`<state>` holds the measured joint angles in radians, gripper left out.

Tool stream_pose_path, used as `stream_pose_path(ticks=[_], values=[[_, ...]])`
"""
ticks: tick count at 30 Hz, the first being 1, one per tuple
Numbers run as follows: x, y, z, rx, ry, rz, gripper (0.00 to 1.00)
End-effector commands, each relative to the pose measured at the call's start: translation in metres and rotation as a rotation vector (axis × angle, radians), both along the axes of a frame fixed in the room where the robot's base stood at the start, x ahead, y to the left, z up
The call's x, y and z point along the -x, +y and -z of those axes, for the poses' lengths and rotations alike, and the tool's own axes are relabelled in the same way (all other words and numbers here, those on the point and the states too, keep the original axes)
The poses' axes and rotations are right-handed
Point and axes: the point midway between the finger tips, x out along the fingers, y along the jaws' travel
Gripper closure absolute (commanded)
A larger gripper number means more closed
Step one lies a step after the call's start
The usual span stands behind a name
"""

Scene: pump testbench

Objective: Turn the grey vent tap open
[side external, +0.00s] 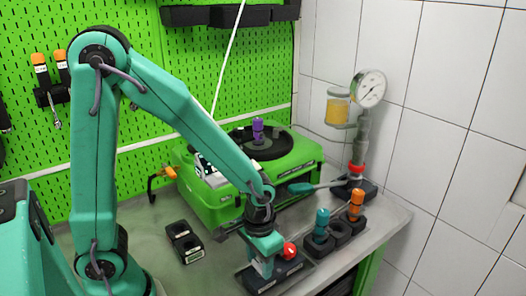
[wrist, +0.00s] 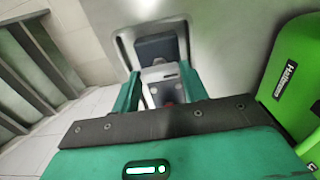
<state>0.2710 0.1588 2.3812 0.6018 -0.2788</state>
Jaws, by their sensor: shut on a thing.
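My gripper (side external: 262,266) is low over the front of the bench, at the left part of a dark block (side external: 289,270) that carries a red ball (side external: 289,251). In the wrist view the two green fingers (wrist: 160,84) are shut on a light grey part (wrist: 162,73), which I take to be the grey vent tap. It has a dark slot on top and sits in front of a dark block (wrist: 155,47). In the side view the tap is hidden by my gripper, and I cannot tell how far it is turned.
A green machine (side external: 225,205) with a purple knob (side external: 258,129) stands behind. To the right are a teal-topped piece (side external: 321,222), an orange-topped piece (side external: 355,205) and a gauge (side external: 369,88) on a pipe. A black two-hole holder (side external: 185,242) lies left.

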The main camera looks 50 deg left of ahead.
Motion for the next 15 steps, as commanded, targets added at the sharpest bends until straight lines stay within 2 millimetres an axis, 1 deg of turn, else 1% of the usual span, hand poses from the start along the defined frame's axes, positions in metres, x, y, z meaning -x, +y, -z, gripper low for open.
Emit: stream_pose_path(ticks=[11, 12, 14, 15], values=[[0.0, 0.0, -0.001, 0.0, 0.0, -0.01, 0.79], [-0.0001, 0.0, -0.001, 0.0, 0.0, -0.01, 0.54], [-0.0001, 0.0001, -0.0009, 0.0, 0.0, -0.01, 0.43], [-0.0001, 0.0, -0.0008, 0.0, 0.0, -0.009, 0.35]])
